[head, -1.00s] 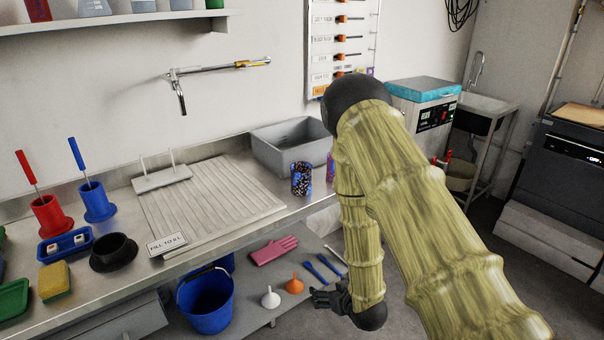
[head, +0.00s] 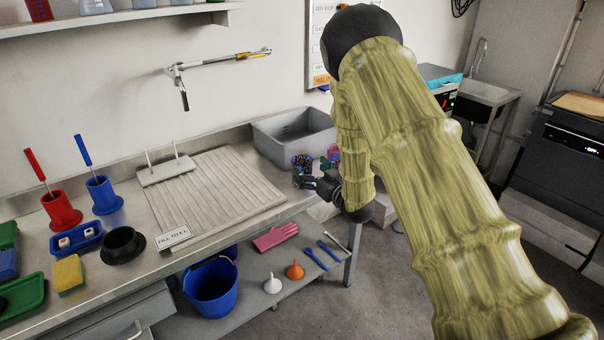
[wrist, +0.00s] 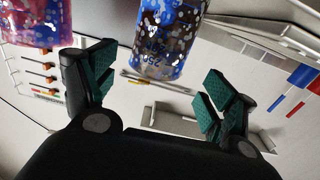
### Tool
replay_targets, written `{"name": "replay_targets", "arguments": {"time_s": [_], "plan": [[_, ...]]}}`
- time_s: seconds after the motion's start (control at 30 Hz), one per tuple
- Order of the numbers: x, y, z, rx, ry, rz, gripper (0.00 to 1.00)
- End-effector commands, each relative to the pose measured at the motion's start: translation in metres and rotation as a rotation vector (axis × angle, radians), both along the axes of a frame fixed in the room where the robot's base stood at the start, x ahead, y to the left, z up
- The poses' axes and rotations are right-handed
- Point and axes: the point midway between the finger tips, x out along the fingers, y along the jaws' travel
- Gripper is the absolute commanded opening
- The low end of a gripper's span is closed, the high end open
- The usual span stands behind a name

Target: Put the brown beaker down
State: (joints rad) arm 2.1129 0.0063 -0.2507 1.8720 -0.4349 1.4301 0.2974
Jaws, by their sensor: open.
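A speckled beaker in dark brown, blue and white (head: 302,161) stands upright on the bench, in front of the grey basin; I take it for the brown beaker. My gripper (head: 304,182) is open and empty at the bench's front edge, just in front of this beaker, partly covering its lower part. In the wrist view the speckled beaker (wrist: 166,40) shows beyond the fingertips (wrist: 158,88), roughly between them sideways and not gripped. A pink and blue speckled beaker (wrist: 30,24) stands to its left there; in the head view it (head: 333,153) is partly behind my arm.
A ribbed draining board (head: 215,195) with a small sign lies left of the beakers. The grey basin (head: 290,140) stands behind them. A lower shelf holds a blue bucket (head: 211,287), a pink glove (head: 275,236) and funnels.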

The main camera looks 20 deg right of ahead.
Motion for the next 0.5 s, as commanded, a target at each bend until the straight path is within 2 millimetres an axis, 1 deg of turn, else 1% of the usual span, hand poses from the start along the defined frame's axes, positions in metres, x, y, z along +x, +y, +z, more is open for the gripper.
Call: {"name": "replay_targets", "arguments": {"time_s": [0.23, 0.4, 0.5], "plan": [[0.015, 0.003, 0.001, 0.0, 0.001, -0.001, 0.85], [0.038, 0.008, 0.003, -0.001, 0.001, 0.001, 0.85], [0.048, 0.01, 0.002, 0.0, 0.001, 0.0, 0.85]]}}
